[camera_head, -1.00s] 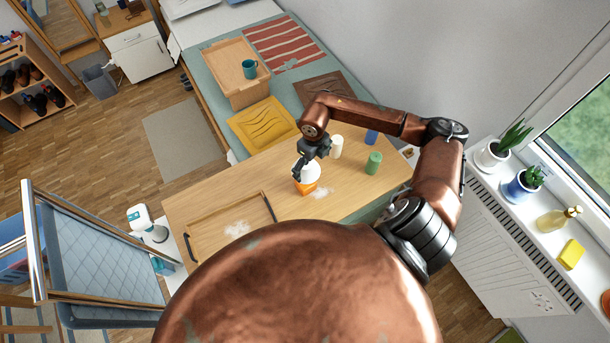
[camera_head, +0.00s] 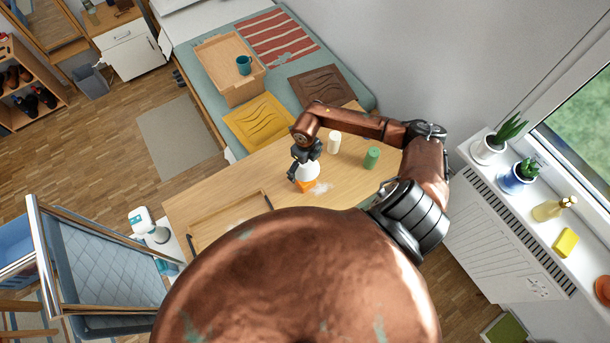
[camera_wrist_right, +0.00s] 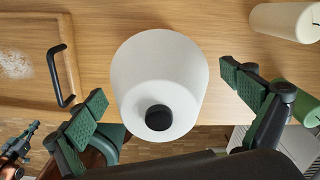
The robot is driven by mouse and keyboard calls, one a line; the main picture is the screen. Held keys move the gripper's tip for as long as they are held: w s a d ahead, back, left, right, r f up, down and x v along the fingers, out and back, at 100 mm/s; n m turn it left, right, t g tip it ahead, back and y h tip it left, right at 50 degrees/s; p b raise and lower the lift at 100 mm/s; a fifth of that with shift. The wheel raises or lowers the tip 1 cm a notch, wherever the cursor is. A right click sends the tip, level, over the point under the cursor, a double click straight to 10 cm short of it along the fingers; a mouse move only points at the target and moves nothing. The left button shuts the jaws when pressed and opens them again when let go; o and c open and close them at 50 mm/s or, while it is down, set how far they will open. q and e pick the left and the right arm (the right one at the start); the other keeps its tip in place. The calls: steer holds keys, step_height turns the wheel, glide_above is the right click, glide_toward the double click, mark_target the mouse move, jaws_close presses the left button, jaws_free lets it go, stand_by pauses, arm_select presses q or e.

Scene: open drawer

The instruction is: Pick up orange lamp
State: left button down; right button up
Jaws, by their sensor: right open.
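The orange lamp stands upright on the wooden table, with an orange base (camera_head: 306,186) and a white shade (camera_head: 310,173). In the right wrist view the shade (camera_wrist_right: 160,72) fills the middle, with a round black spot at its near end; the base is hidden. My right gripper (camera_head: 302,166) is at the shade in the head view. In the right wrist view its open fingers (camera_wrist_right: 168,94) lie on either side of the shade, with a gap on each side. A small copper-and-black part, apparently my left arm, shows at the lower left there; its jaws are unclear.
A white cylinder (camera_head: 334,142) and a green cylinder (camera_head: 371,157) stand on the table (camera_head: 345,177) to the right of the lamp. A wooden panel with dark handles (camera_head: 268,200) lies left of it. A bed with a yellow cushion (camera_head: 259,124) is behind. A radiator (camera_head: 500,235) is at right.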

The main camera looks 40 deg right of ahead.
steer(key=shift+c, duration=0.6)
steer(key=c, duration=1.9)
arm_select(q)
steer(key=shift+w+d, duration=0.1)
steer(key=shift+w, duration=0.5)
arm_select(e)
steer(key=shift+c, duration=0.6)
steer(key=shift+w+r, duration=0.1)
steer(key=shift+r, duration=0.05)
